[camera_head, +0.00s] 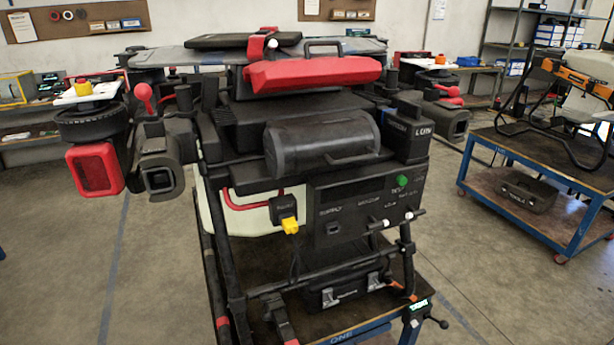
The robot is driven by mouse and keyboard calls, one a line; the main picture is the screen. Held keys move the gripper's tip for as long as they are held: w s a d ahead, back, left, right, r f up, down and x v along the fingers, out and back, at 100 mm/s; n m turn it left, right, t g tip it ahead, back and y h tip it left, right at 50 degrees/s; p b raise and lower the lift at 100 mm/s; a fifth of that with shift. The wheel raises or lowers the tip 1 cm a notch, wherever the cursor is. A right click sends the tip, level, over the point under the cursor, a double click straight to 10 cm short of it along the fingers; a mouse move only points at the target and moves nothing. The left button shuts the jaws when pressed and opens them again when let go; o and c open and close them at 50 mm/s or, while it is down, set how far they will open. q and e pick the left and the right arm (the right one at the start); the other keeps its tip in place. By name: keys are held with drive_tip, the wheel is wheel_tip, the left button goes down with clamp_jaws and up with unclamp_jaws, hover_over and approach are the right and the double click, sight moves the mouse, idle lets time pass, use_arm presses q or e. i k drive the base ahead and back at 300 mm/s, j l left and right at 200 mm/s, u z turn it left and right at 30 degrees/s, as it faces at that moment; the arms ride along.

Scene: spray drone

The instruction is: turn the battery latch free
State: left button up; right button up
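The spray drone (330,195) stands on a blue-framed cart (345,338) in the middle of the view. A red cover (312,72) with a black handle above it lies across its top. A red ball-ended lever (143,92) rises at the drone's left side. I cannot tell for sure which part is the battery latch. A dark rounded housing (325,143) and a front panel (365,205) with a green button face me. Neither of my grippers shows.
A second cart (548,205) with an orange-armed frame stands at the right. Shelving (485,45) and a wall bench stand at the back. The drone's side arms and lamp-like units (160,175) stick out left and right. The concrete floor (60,270) is clear at the left.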

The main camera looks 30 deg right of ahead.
sight(413, 213)
drive_tip(key=z, duration=1.35)
drive_tip(key=k+l, duration=0.05)
